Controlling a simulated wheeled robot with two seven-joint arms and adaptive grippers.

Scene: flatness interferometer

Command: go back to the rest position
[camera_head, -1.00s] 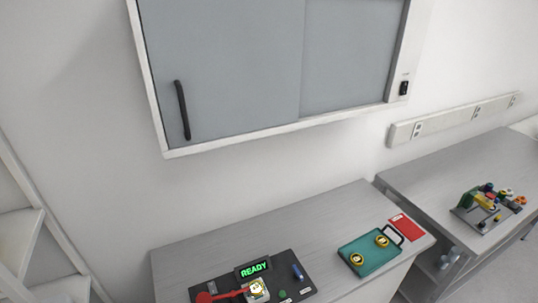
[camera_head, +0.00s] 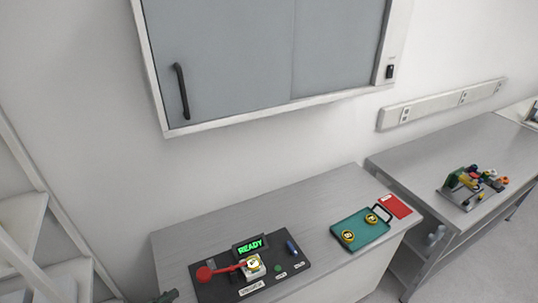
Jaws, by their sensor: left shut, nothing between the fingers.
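The tip of my left gripper (camera_head: 166,297) shows at the bottom edge, just left of the black interferometer base. It is shut and empty, and apart from the device; most of it is out of the picture. My right gripper is not in view. The interferometer (camera_head: 222,288) sits on the grey bench with its green READY display (camera_head: 250,245) lit. Its red lever (camera_head: 206,274) lies towards the left, and a yellow-topped piece (camera_head: 253,263) sits at its middle.
A teal tray (camera_head: 352,227) with two gold discs stands on the bench's right, with a red card (camera_head: 395,206) behind it. A second bench (camera_head: 420,157) on the right holds a colourful assembly (camera_head: 472,187). A grey cabinet (camera_head: 230,60) hangs above. White shelving (camera_head: 35,225) stands left.

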